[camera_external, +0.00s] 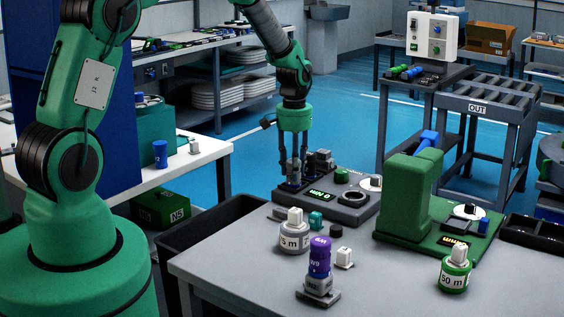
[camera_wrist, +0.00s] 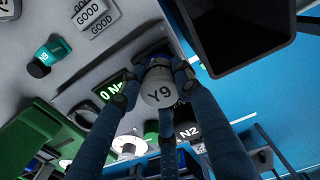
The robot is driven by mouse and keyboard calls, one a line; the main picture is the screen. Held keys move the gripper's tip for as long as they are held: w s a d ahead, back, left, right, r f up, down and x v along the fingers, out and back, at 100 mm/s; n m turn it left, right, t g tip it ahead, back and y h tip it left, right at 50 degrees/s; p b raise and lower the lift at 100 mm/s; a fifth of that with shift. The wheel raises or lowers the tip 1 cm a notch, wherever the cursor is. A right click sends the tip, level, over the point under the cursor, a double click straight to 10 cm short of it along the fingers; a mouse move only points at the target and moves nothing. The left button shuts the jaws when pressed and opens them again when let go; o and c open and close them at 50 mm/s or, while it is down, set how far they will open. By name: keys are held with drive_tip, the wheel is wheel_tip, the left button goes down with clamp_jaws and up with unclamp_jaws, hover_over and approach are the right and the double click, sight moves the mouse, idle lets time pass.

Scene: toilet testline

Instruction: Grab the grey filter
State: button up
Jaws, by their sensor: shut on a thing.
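The filter is mostly hidden there by the fingers. I cannot tell whether it still rests in the station or is just clear of it.
A green press (camera_external: 408,195) is to the right. A black bin (camera_wrist: 236,32) lies beyond the table edge.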

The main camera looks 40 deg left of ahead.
drive_tip(key=shift+r, duration=0.7)
wheel_tip(320, 180, up, 2)
drive_tip(key=shift+r+p, duration=0.2)
drive_tip(key=shift+p, duration=0.15)
drive_tip(key=s+r+p, duration=0.1)
drive_tip(key=s, duration=1.5)
